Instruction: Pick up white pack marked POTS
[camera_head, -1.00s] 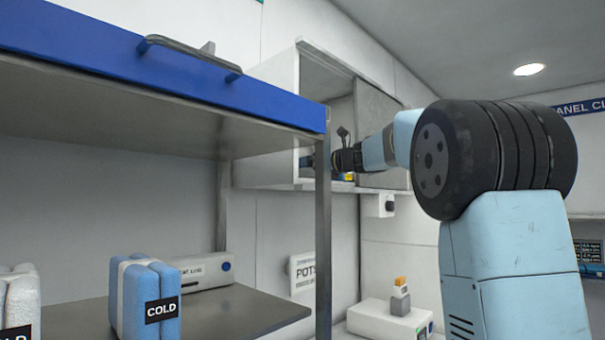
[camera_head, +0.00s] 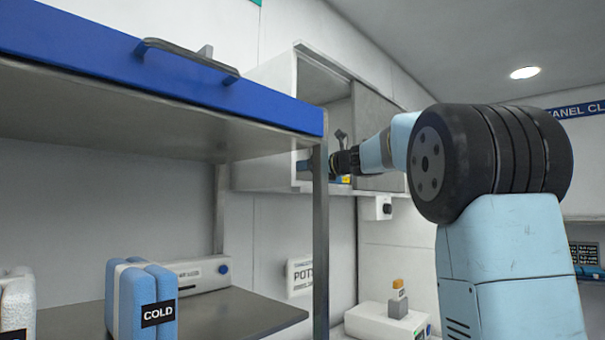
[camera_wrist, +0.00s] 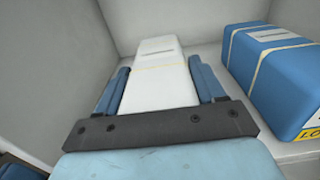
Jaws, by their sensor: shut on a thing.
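In the wrist view a white pack (camera_wrist: 158,62) with a thin yellow band lies between the two blue fingers of my gripper (camera_wrist: 162,84). The gripper is shut on it, with one finger along each side. No POTS lettering shows on the faces in sight. In the head view my gripper (camera_head: 330,161) reaches into the open wall cabinet (camera_head: 268,125), partly behind the shelf post. The pack cannot be made out there.
A blue pack (camera_wrist: 275,75) with pale bands stands just right of the white pack. Cabinet walls are close around. In the head view a metal post (camera_head: 321,245) and blue-edged shelf (camera_head: 160,70) stand near the arm. A blue COLD pack (camera_head: 141,302) sits on the lower shelf.

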